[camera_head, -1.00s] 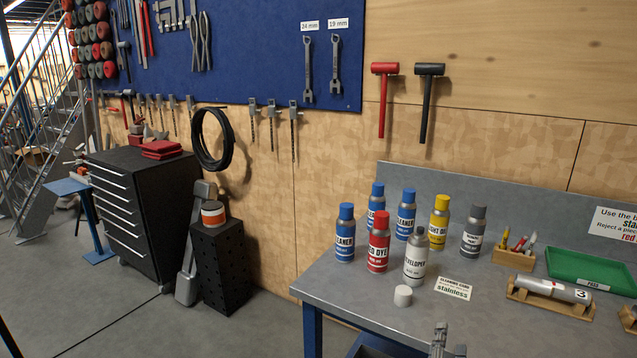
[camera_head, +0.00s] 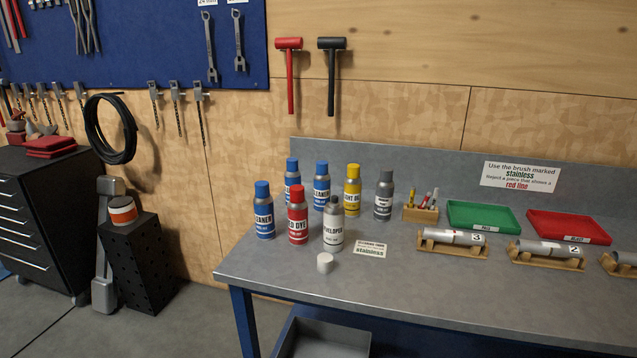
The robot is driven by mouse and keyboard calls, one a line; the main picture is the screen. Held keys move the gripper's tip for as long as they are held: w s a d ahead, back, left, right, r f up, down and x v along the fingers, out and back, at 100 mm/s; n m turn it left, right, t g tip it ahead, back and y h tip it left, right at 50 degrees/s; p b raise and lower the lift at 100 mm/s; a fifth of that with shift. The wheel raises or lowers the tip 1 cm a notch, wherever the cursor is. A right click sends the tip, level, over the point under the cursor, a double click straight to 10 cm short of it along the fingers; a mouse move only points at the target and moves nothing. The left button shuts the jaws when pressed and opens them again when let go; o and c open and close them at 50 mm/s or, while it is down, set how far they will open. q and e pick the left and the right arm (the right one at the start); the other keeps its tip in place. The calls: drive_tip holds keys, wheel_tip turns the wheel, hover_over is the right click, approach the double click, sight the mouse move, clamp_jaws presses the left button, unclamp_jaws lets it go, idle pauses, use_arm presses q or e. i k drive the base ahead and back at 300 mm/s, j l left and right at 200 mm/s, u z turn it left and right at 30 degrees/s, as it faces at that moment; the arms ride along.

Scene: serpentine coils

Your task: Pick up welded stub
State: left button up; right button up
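Several grey metal stubs lie on wooden cradles along the front right of the workbench (camera_head: 400,290). A further stub (camera_head: 627,258) is cut off by the right edge. Welds are too small to make out. Neither of my grippers shows in the head view now.
Cans, including a red dye can (camera_head: 298,217) and a developer can (camera_head: 333,228) without its cap, stand on the bench's left. A loose white cap (camera_head: 325,263) lies in front. Behind the stubs are a green tray (camera_head: 484,214), a red tray (camera_head: 569,226) and a brush holder (camera_head: 421,213).

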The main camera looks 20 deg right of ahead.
sight(452, 237)
drive_tip(key=z, duration=1.35)
